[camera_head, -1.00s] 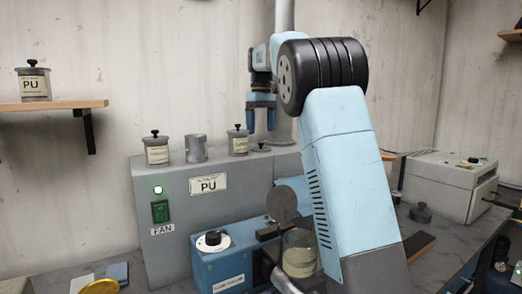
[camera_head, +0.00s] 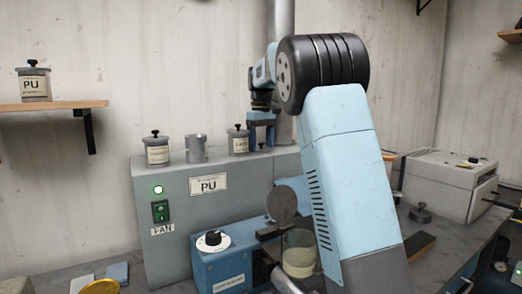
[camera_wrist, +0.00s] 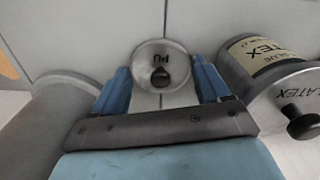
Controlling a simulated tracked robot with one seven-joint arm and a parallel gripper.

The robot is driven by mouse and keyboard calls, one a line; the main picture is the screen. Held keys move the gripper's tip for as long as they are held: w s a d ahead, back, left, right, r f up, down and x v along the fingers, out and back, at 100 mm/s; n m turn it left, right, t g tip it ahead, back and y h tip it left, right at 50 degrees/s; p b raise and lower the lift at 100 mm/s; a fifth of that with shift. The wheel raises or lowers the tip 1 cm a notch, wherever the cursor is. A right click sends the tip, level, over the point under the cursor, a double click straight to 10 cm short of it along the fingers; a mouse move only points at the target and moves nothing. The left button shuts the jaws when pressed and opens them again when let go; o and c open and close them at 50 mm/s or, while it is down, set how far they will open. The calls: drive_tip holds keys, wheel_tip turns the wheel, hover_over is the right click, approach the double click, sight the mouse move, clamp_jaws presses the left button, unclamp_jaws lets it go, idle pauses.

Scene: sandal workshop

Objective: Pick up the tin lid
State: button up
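The tin lid (camera_wrist: 145,60) is a round grey metal disc with a black knob and the letters PU, seen from above in the wrist view. It lies on top of the grey fan box (camera_head: 226,208), to the right of the latex tin (camera_head: 237,140). My gripper (camera_head: 261,139) points down over the lid, its two blue fingers apart. In the wrist view the lid shows between and just beyond the fingertips of my gripper (camera_wrist: 161,72). I cannot tell the height left between fingertips and lid.
The latex tin (camera_wrist: 255,65) stands close to the right finger in the wrist view. An open tin (camera_head: 196,148) and a lidded tin (camera_head: 157,149) stand farther left on the box. A vertical pipe (camera_head: 283,22) rises near my gripper. Another PU tin (camera_head: 33,84) sits on the shelf.

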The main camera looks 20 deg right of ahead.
drive_tip(key=c, duration=0.5)
drive_tip(key=shift+c, duration=0.2)
drive_tip(key=shift+r, duration=0.15)
